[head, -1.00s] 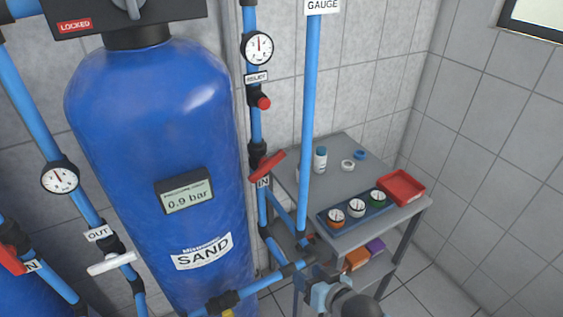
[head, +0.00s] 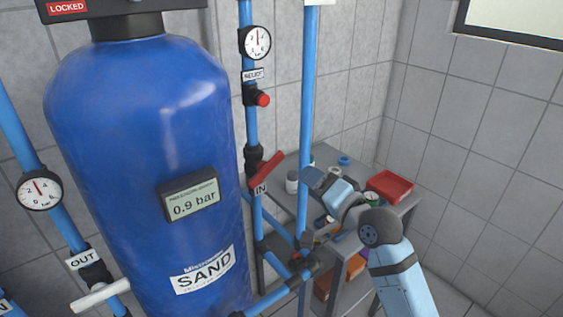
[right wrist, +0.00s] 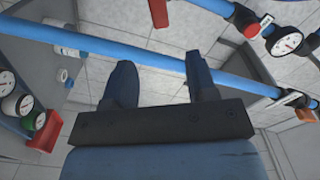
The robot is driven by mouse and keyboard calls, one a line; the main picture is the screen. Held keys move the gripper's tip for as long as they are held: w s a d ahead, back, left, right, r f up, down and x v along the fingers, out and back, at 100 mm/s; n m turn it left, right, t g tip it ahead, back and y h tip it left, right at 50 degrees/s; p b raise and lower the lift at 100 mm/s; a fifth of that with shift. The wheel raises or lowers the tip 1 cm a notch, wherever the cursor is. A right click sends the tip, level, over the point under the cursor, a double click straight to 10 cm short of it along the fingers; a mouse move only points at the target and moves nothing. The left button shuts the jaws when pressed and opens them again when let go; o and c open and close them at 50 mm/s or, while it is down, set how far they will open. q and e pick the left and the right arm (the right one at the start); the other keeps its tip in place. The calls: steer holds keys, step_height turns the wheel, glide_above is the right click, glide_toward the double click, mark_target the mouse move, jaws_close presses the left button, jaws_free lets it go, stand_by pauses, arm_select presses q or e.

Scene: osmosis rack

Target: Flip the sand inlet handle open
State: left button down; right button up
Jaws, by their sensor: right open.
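The sand inlet handle (head: 266,166) is a red lever on the vertical blue pipe right of the blue SAND tank (head: 140,130). It slants up to the right across its pipe, above the IN label (head: 260,190). In the right wrist view, a red lever end at the top edge (right wrist: 158,12) appears to be this handle. My right gripper (head: 314,178) is right of the handle, apart from it, beside the gauge pipe. Its two fingers (right wrist: 160,80) are spread with nothing between them but the view of that pipe beyond. My left gripper is out of view.
A red relief knob (head: 263,100) sits above the handle. A grey cart with a red tray (head: 390,186) stands behind my arm. The OUT valve has a white handle (head: 100,296).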

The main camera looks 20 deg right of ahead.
mark_target(279, 159)
steer(key=x, duration=1.1)
steer(key=shift+w+a+p, duration=0.15)
steer(key=shift+w+p, duration=0.15)
steer(key=shift+w, duration=0.05)
steer(key=shift+c, duration=0.2)
steer(key=c, duration=0.9)
